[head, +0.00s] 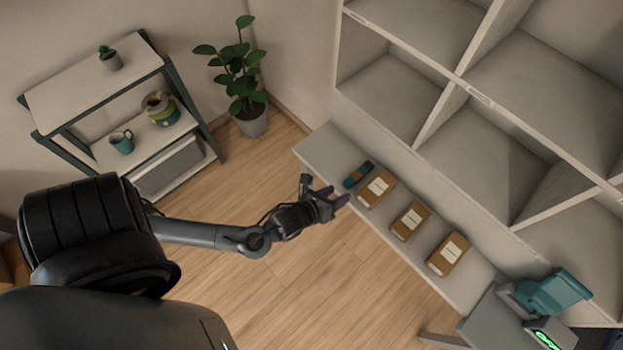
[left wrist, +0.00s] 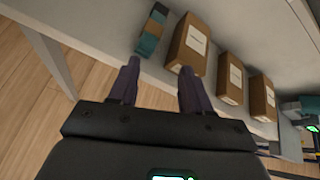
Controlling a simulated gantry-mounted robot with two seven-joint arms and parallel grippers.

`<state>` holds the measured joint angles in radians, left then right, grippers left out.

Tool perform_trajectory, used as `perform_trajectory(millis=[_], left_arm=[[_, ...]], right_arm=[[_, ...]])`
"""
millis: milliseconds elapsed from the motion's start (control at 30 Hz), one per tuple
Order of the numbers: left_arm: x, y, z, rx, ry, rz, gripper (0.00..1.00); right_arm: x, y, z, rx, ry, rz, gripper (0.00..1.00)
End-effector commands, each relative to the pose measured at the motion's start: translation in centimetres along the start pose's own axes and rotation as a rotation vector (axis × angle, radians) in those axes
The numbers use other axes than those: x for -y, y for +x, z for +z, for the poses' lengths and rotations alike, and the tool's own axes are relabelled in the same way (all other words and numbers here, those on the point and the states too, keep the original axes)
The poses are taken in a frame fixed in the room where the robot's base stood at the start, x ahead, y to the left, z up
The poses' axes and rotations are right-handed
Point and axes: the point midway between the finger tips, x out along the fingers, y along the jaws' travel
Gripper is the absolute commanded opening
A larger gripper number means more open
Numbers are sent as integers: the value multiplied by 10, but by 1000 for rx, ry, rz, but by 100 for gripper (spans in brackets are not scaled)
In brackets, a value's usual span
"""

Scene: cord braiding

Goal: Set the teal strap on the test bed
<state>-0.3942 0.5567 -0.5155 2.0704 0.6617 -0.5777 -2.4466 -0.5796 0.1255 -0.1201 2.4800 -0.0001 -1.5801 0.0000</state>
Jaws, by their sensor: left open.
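The teal strap (head: 357,174), teal with a dark and brownish middle, lies on the light bench at its far left end, beside the first brown box. It also shows in the left wrist view (left wrist: 151,33), beyond the fingertips. My left gripper (head: 334,196) is open and empty at the bench's front edge, short of the strap and apart from it. Its two dark fingers (left wrist: 158,68) point toward the strap and the first box. A device with a teal upper part (head: 556,292) and a green lit display stands at the lower right; I cannot tell whether it is the test bed. My right gripper is not in view.
Three brown labelled boxes (head: 377,189) stand in a row along the bench (head: 325,150). Tall empty shelving (head: 395,95) rises behind it. A potted plant (head: 250,122) and a small rack (head: 95,90) with mugs stand at the left. The wooden floor before the bench is clear.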

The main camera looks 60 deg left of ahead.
Motion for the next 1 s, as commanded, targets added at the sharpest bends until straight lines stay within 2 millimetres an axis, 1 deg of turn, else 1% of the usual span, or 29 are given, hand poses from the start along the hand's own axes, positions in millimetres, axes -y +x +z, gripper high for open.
perform_trajectory(millis=[33, 167, 200, 333, 400, 467, 500, 600, 700, 800, 867, 900, 1000], left_arm=[[6, -4, -4, -40, -133, 9, 48], [18, -17, -16, -160, -542, 73, 48], [22, -23, -20, -194, -676, 103, 48], [30, -43, -28, -277, -1094, 238, 48], [32, -55, -31, -301, -1308, 330, 48], [33, -66, -32, -308, -1482, 414, 48], [33, -74, -34, -304, -1591, 474, 48], [30, -92, -35, -269, -1835, 620, 48], [26, -108, -35, -209, -2028, 751, 48], [22, -121, -35, -141, -2168, 853, 48], [20, -127, -36, -105, -2229, 899, 48], [19, -130, -36, -83, -2262, 923, 47], [17, -135, -35, -44, -2313, 961, 47]], right_arm=[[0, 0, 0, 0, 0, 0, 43], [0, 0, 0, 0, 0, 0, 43], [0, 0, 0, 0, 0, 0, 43], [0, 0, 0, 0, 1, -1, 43], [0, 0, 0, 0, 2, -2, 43], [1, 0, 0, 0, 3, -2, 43], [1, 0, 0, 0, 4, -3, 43], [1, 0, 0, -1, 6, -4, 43], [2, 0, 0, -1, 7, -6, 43], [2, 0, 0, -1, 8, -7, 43], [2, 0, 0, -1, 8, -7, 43], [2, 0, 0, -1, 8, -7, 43], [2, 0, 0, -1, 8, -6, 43]])
